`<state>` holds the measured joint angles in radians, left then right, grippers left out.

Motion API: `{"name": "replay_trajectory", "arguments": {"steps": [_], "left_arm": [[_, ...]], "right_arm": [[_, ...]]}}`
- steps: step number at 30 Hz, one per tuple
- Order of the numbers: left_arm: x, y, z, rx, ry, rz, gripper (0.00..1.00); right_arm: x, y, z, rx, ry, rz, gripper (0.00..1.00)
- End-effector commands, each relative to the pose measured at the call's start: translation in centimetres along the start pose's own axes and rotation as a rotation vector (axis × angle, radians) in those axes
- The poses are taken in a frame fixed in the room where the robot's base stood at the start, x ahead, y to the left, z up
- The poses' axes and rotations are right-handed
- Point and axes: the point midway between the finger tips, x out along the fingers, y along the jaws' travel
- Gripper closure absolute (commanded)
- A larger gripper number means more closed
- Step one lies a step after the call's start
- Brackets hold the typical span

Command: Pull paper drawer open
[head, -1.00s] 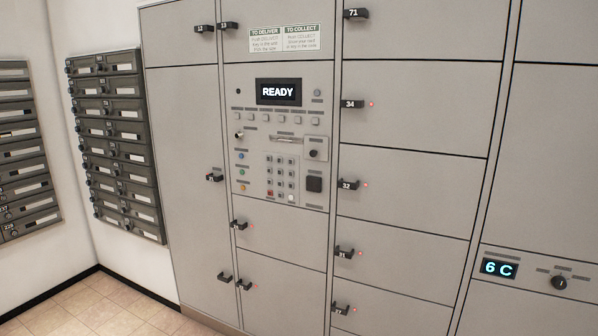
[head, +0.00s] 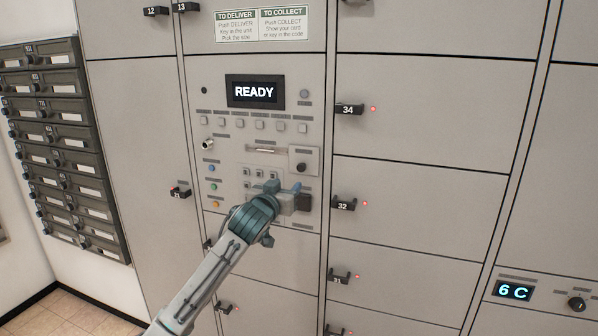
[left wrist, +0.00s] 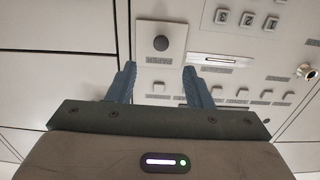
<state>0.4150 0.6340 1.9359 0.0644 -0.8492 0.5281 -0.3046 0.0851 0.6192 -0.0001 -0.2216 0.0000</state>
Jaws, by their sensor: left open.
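A small square plate with a dark round knob (head: 301,166) sits on the control panel, right of a paper slot (head: 265,150). My left gripper (head: 284,188) is in front of the panel, just below and left of the knob, over part of the keypad. In the left wrist view, the plate (left wrist: 178,58) and knob (left wrist: 160,43) lie beyond the gap between the open, empty fingers (left wrist: 160,78). The fingers appear apart from the knob. My right gripper is not in view.
Above are a READY screen (head: 254,92) and a row of square buttons (head: 260,126). A dark square reader (head: 304,203) is partly behind my gripper. Locker doors with black handles, such as 34 (head: 349,110) and 32 (head: 343,203), stand to the right.

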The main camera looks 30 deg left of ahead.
Motion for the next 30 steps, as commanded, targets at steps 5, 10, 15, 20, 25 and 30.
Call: {"name": "replay_trajectory", "arguments": {"steps": [5,10,15,20,25,30], "left_arm": [[1.1,0.1,-1.2,-0.007,0.013,0.002,0.54],[4.1,0.1,-1.4,-0.008,0.012,0.002,0.54],[7.1,0.1,-1.3,-0.007,0.010,0.002,0.54],[9.2,0.1,-1.2,-0.006,0.011,0.002,0.54],[10.3,0.1,-1.0,-0.003,0.011,0.003,0.54],[10.6,0.1,-0.9,-0.003,0.012,0.003,0.54]], "right_arm": [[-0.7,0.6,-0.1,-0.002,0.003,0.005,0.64],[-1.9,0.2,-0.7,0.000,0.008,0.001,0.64],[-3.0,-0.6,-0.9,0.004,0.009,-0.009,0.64],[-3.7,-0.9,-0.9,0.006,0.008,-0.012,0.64],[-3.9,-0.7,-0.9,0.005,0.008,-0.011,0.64],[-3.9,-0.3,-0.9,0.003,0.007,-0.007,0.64]]}}
